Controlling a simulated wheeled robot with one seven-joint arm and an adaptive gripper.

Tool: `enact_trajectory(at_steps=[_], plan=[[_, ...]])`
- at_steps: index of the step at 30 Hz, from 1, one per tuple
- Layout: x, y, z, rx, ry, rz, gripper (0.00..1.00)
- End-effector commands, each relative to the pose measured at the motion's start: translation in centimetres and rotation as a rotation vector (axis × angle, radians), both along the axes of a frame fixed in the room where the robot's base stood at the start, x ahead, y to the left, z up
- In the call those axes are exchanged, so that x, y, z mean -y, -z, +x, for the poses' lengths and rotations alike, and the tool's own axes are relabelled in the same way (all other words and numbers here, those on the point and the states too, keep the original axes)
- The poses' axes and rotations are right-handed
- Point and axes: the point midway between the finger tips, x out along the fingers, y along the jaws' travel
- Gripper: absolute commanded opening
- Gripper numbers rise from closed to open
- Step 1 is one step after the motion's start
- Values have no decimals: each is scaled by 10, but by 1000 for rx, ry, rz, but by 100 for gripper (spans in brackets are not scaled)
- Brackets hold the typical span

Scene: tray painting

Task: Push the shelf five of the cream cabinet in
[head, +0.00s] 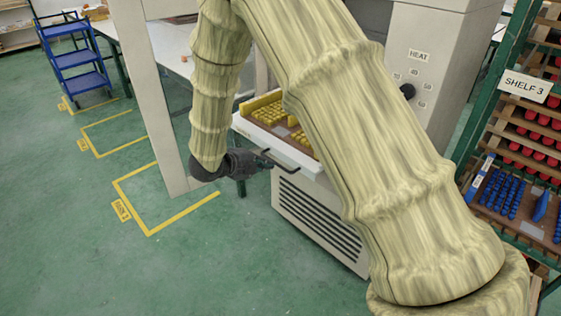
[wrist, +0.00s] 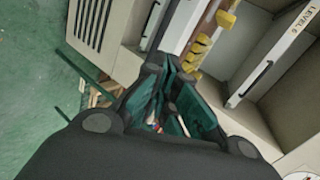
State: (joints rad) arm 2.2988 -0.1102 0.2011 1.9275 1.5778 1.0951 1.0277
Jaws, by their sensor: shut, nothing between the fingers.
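The pulled-out shelf (head: 313,165) of the cream cabinet (head: 435,60) has a white front, a dark bar handle and a brown bed with rows of yellow pieces. Its front label is too small to read. My gripper (head: 262,161) is shut and empty, with its fingertips at the shelf's front by the left part of the handle. I cannot tell whether they touch. In the wrist view, my dark green fingers (wrist: 155,72) come together just below the shelf front (wrist: 182,25) and its handle. My sleeved arm hides the shelf's right side.
A shelf labelled LEVEL 6 (wrist: 262,68) shows in the wrist view. A green rack (head: 497,95) marked SHELF 3 holds red and blue pieces at right. A grey-white post (head: 150,95) stands left of my gripper. A blue cart (head: 75,60) is far left. Open green floor lies front left.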

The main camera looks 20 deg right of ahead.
Motion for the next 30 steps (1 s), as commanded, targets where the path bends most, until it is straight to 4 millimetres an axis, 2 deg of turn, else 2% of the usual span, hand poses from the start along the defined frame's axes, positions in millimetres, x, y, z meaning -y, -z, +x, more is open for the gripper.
enact_trajectory(at_steps=[3,8,13,24,30], plan=[[-6,-16,4,69,77,29,0],[-4,-20,6,96,113,41,0],[11,-10,11,94,114,42,0],[58,18,27,93,113,41,0],[71,26,33,94,111,41,0]])
